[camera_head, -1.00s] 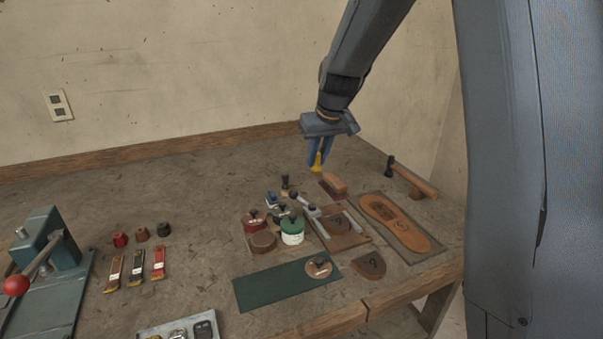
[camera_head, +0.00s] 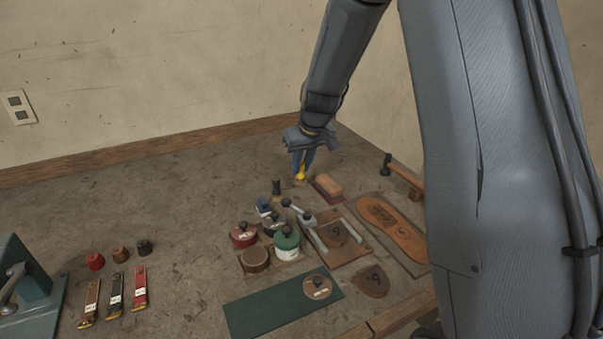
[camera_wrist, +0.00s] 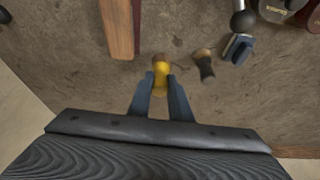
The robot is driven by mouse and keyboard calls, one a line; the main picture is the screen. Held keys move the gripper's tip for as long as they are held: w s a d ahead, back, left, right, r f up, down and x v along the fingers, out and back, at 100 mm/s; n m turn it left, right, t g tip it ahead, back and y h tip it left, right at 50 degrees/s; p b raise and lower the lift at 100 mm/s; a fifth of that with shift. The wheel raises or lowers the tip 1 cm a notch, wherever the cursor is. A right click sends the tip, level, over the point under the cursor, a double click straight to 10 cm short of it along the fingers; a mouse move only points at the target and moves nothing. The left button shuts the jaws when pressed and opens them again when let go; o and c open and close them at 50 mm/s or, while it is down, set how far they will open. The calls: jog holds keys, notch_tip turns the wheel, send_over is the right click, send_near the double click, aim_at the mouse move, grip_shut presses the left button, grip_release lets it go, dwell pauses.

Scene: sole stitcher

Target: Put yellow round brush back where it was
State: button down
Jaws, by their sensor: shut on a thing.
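The yellow round brush (camera_head: 300,174) is between the fingers of my gripper (camera_head: 301,166), near the back of the workbench. In the wrist view my gripper (camera_wrist: 160,88) is shut on the yellow brush (camera_wrist: 161,75), whose tan end points away from the palm. I cannot tell whether the brush touches the bench. A dark round brush (camera_head: 276,188) stands on the bench to the left of it, and it also shows in the wrist view (camera_wrist: 205,68).
A wooden block brush (camera_head: 328,187) lies close to the right of my gripper. A hammer (camera_head: 402,176) lies farther right. Round tins, such as the green-lidded one (camera_head: 287,241), stand in front. The bench to the left of the dark brush is clear.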

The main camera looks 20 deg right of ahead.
aim_at(302, 171)
jog(key=shift+f, duration=1.55)
jog(key=shift+f, duration=0.15)
jog(key=c, duration=1.6)
grip_release()
